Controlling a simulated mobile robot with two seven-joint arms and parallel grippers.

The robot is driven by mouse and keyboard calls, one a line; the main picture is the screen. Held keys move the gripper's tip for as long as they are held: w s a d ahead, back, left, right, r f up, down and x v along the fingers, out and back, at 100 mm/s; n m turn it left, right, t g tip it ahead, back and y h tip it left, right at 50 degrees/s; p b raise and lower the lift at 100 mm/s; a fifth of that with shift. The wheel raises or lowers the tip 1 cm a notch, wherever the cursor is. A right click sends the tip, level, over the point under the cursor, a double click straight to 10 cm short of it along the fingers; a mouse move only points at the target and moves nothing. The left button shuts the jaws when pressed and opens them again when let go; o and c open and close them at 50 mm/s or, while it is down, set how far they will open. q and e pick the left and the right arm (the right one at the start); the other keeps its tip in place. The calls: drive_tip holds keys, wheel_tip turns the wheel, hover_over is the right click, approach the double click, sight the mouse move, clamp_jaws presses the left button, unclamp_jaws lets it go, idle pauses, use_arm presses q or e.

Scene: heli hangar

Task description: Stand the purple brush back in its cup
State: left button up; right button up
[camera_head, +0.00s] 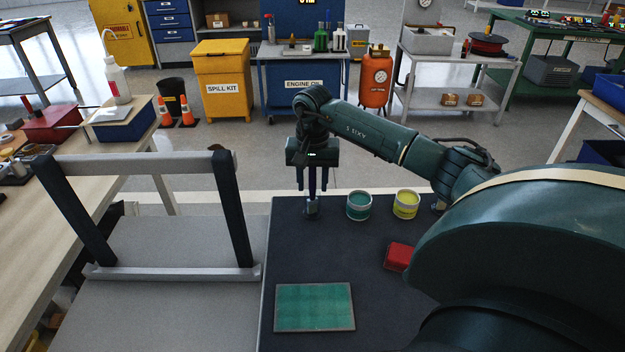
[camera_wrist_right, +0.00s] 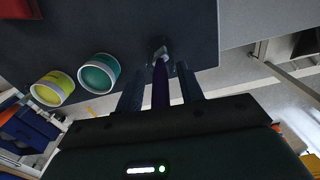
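The purple brush (camera_head: 312,184) is upright between the fingers of my right gripper (camera_head: 312,188), near the far left corner of the dark tabletop. The wrist view shows the brush (camera_wrist_right: 161,84) between the two fingers (camera_wrist_right: 160,92), with a gap on each side; the gripper is open around it. At the brush's lower end is a small grey piece (camera_head: 312,209), also in the wrist view (camera_wrist_right: 158,48); I cannot tell whether it is the cup or the brush head. My left gripper is not in view.
A teal paint can (camera_head: 358,206) and a yellow paint can (camera_head: 406,204) stand right of the brush. A red block (camera_head: 398,257) and a green panel (camera_head: 315,307) lie nearer on the dark tabletop (camera_head: 300,250). A grey frame (camera_head: 180,272) stands at left.

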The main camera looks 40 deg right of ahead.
drive_tip(key=shift+r, duration=0.15)
wheel_tip(320, 180, up, 12)
idle(0.4)
idle(0.5)
